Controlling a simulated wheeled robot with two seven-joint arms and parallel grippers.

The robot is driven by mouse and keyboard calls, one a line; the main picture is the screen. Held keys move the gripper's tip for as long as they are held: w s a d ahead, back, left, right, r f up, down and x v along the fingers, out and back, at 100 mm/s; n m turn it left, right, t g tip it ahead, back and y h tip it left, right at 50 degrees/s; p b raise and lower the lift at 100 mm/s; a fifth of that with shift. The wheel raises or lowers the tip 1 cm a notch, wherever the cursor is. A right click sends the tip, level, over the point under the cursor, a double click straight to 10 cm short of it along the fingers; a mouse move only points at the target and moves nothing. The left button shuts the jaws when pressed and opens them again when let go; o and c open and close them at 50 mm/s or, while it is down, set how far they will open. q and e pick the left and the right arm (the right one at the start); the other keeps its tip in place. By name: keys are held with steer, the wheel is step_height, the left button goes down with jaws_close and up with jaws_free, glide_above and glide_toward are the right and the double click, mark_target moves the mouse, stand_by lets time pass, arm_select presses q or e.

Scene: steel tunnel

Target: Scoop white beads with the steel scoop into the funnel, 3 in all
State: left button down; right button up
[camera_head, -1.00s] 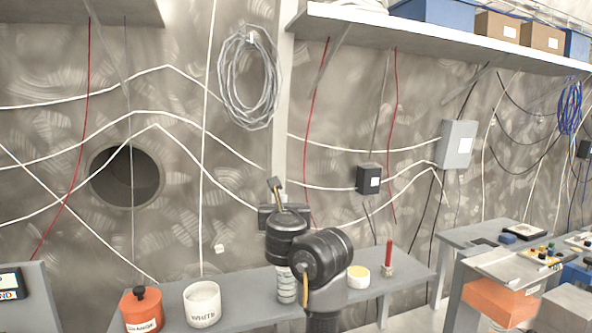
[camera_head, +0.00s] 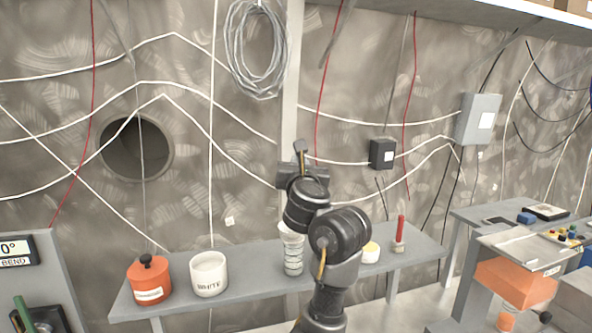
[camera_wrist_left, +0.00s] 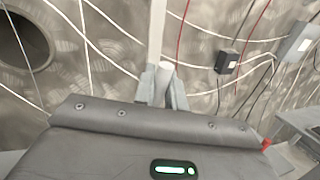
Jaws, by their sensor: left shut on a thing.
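My left gripper (camera_head: 303,178) is raised above the grey bench, in front of the wall. It is shut on a pale grey rod-like piece, likely the steel scoop's handle (camera_wrist_left: 166,68), in the left wrist view. The scoop's bowl cannot be made out clearly. A white pot (camera_head: 208,286) labelled WHITE stands on the bench, left of my arm. I cannot see beads inside it. A pale ribbed upright piece (camera_head: 293,262), which may be the funnel and its vessel, stands just below my gripper, partly hidden by my arm. My right gripper is not in view.
An orange pot (camera_head: 149,284) with a black-knobbed lid stands left of the white pot. A cluttered table is farther right.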

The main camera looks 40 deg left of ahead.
arm_select(q)
steer(key=shift+s+d+f+m+t+b, duration=0.25)
steer(key=shift+d+m+t+b, duration=0.25)
steer(key=shift+b, duration=0.4)
steer(key=d+f+m+t+h+b, duration=0.7)
steer(key=m+t+h+b, duration=0.3)
steer(key=m+b, duration=0.65)
steer(key=a+r+n+g+y+p, duration=0.2)
steer(key=a+n+g+y+p, duration=0.1)
steer(key=n+p, duration=0.3)
steer(key=a+r+n+g+y+p, duration=0.3)
steer(key=n+p, duration=0.3)
steer(key=p, duration=0.2)
steer(key=a+r+n+g+y+p, duration=0.2)
steer(key=r+n+g+y+p, duration=0.1)
steer(key=n+g+p, duration=0.2)
steer(key=shift+w+a+n+g+y+p, duration=0.2)
steer(key=shift+a+n+g+y+p, duration=0.15)
steer(key=shift+n+p, duration=0.5)
steer(key=shift+a+r+n+g+p, duration=0.35)
steer(key=shift+a+g+p, duration=0.3)
steer(key=shift+p, duration=0.45)
steer(key=shift+a+b, duration=0.1)
steer(key=shift+b, duration=0.2)
steer(key=shift+r, duration=1.65)
